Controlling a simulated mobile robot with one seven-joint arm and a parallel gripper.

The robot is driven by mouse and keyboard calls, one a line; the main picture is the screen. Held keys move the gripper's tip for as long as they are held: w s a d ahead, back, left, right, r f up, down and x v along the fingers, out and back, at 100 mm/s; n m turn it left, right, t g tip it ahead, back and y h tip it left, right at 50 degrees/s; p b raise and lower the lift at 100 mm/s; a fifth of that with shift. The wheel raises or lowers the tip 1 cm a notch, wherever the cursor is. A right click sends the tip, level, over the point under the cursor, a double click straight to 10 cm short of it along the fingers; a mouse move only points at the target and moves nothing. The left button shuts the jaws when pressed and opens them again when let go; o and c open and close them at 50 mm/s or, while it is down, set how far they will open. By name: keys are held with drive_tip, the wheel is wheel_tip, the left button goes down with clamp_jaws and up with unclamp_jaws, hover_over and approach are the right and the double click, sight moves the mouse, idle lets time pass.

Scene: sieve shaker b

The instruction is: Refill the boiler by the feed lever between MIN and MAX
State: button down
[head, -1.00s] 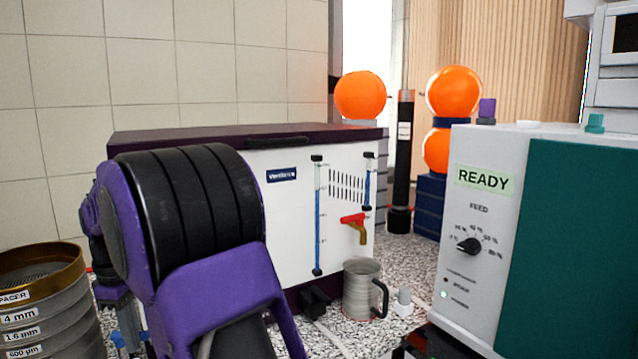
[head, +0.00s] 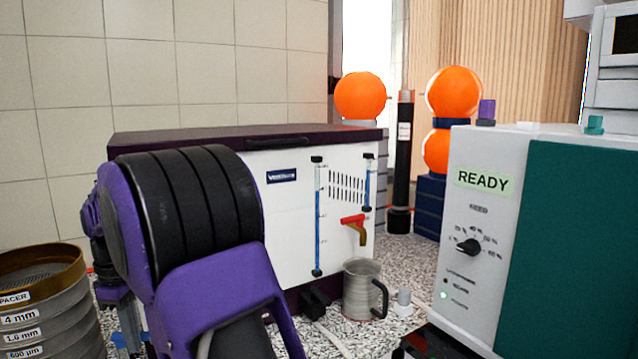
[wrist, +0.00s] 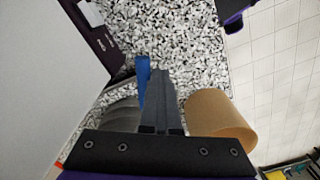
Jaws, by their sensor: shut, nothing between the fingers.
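The boiler (head: 285,220) is a white box with a dark lid in the head view. A tall gauge tube (head: 318,230) on its front shows a blue column with a clear part at the top. A shorter tube (head: 367,188) stands to its right; MIN and MAX marks are not readable. A red-handled tap (head: 353,219) sits above a grey metal jug (head: 361,290). In the wrist view my gripper (wrist: 157,75) is shut and empty above the speckled bench. A blue bar (wrist: 143,80), perhaps the feed lever, lies just left of the fingers; contact cannot be told.
A sieve stack (head: 40,300) stands at lower left. A grey and green unit (head: 480,220) reading READY stands at right. Orange spheres (head: 360,95) are behind. In the wrist view a tan cylinder (wrist: 220,120) is right of the fingers, with bare bench (wrist: 185,40) ahead.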

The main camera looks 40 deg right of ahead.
drive_tip(key=shift+w+d, duration=0.25)
drive_tip(key=shift+w, duration=0.15)
drive_tip(key=shift+w+p, duration=0.15)
drive_tip(key=shift+p, duration=0.3)
wheel_tip(320, 180, up, 7)
drive_tip(key=s+p, duration=0.1)
drive_tip(key=p, duration=0.3)
drive_tip(key=shift+a, duration=0.1)
